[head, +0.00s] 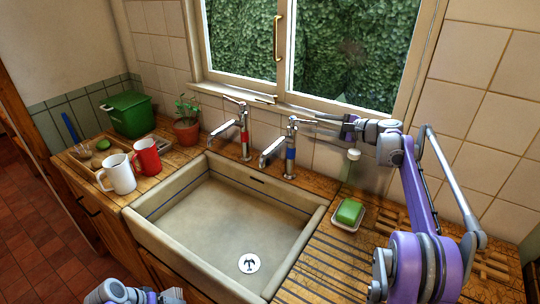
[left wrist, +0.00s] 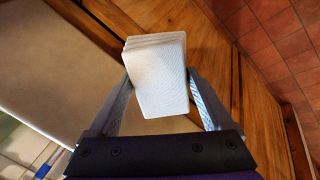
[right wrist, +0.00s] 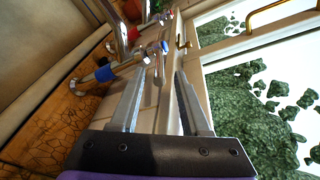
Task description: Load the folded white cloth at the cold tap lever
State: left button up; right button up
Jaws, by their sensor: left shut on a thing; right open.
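The folded white cloth (left wrist: 160,75) is held between the fingers of my left gripper (left wrist: 163,100), which is shut on it; it is a thick layered stack. In the head view only part of my left arm shows at the bottom edge, and the cloth is out of sight there. The cold tap (head: 290,152) has a blue band and stands right of the red-banded tap. My right gripper (head: 328,121) is open beside the cold tap's lever. In the right wrist view the lever (right wrist: 158,50) shows just ahead, between the fingertips; contact cannot be told.
The empty sink (head: 205,222) lies below the taps. A red-banded tap (head: 244,140), a potted plant (head: 186,131), a white mug (head: 118,174) and a red mug (head: 147,157) stand left. A green sponge (head: 349,211) on a dish and a bottle (head: 351,168) are at right.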

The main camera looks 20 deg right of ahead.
jog(key=shift+x, duration=1.8)
jog(key=shift+s, duration=0.1)
grip_shut()
